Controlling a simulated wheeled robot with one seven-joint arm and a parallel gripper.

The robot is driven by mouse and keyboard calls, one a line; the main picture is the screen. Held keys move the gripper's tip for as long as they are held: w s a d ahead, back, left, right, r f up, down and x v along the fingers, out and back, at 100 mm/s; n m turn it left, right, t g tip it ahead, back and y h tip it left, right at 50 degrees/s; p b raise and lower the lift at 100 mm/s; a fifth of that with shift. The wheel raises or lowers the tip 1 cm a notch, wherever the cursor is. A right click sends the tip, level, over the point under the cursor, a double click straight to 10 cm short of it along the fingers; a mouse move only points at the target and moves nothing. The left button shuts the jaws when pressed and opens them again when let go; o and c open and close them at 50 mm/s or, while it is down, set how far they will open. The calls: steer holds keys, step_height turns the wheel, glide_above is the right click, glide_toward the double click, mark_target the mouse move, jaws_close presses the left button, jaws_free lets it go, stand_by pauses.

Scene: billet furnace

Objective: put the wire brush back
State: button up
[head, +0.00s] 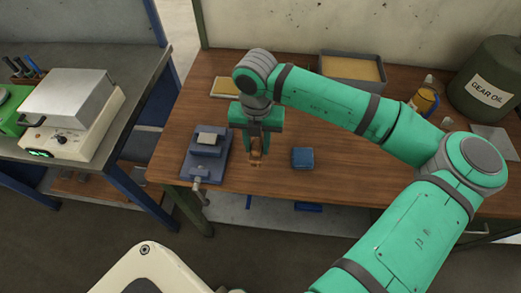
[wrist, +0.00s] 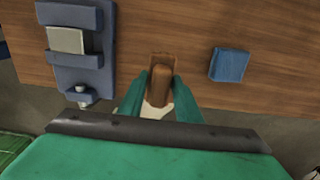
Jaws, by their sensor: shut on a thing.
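My gripper (head: 257,146) points down near the front edge of the wooden bench. It is shut on the wire brush (head: 256,151), of which mainly a brown wooden part shows between the fingers. In the wrist view the brush (wrist: 160,84) sits between my two green fingers (wrist: 158,92), with a pale patch below the wood. Its bristles cannot be made out. I cannot tell whether it touches the bench top.
A blue vise (head: 206,150) holding a grey block stands left of my gripper, and a blue block (head: 303,158) lies to the right. Behind are a yellowish flat item (head: 225,87), a grey tray (head: 352,84), an amber bottle (head: 424,101) and a gear oil drum (head: 490,80).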

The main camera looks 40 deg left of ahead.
mark_target(261, 151)
steer(key=shift+w+d+f, duration=0.1)
steer(key=shift+w+f, duration=0.2)
steer(key=shift+f, duration=0.1)
steer(key=shift+w+d+f, duration=0.1)
steer(key=shift+w+f, duration=0.05)
steer(key=shift+f, duration=0.8)
steer(key=shift+w+f, duration=0.1)
steer(key=shift+f, duration=0.8)
steer(key=shift+f, duration=0.1)
steer(key=o, duration=1.2)
step_height(261, 151, up, 12)
steer(key=shift+r, duration=0.15)
